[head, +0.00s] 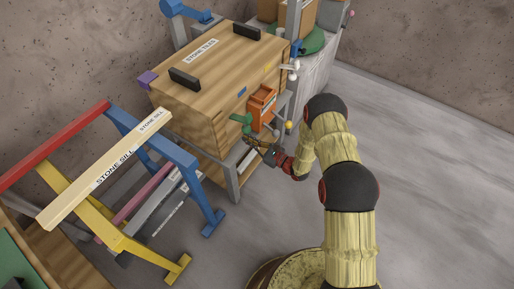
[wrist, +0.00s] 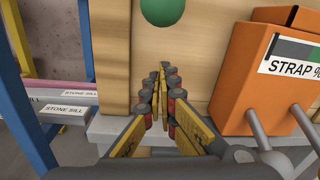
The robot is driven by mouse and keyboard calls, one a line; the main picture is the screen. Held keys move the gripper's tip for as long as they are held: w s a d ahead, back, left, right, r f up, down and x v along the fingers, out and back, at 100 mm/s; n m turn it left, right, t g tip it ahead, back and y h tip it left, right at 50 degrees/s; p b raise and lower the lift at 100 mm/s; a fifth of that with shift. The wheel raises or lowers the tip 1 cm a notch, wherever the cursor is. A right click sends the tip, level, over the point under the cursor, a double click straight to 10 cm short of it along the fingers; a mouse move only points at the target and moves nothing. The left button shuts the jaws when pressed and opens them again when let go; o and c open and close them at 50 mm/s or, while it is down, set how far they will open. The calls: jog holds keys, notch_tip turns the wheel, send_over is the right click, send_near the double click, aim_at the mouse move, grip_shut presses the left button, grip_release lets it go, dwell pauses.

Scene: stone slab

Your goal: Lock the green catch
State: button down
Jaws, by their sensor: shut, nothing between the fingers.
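The green catch (head: 241,121) sticks out from the front of the wooden crate, left of an orange box. In the wrist view only a round green knob (wrist: 162,9) shows at the top edge, and the rest of the catch is out of frame. My gripper (head: 248,140) is just below the catch in the head view. In the wrist view my gripper (wrist: 163,68) is shut and empty, its fingertips pointing at the crate face below the knob. I see a gap between fingertips and knob. I cannot tell the catch's position from these views.
The orange box (wrist: 262,70), labelled STRAP, stands close right of my fingers. The wooden crate (head: 205,85) rests on a grey stand (head: 233,178). Blue and yellow trestles with a stone sill (head: 105,168) stand to the left. The floor at right is clear.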

jog(key=shift+s+d+r+b, duration=0.1)
jog(key=shift+s+d+r, duration=0.1)
jog(key=shift+r, duration=0.4)
jog(key=shift+s+d+r+b, duration=0.15)
jog(key=shift+s+r, duration=0.1)
jog(key=shift+r, duration=0.4)
jog(key=shift+s+d+r+b, duration=0.1)
jog(key=shift+s+r, duration=0.1)
jog(key=shift+r, duration=0.4)
jog(key=shift+s+d+r+g+h+p, duration=0.25)
jog(key=shift+g+h+p, duration=0.2)
jog(key=shift+p, duration=0.35)
jog(key=shift+w, duration=0.1)
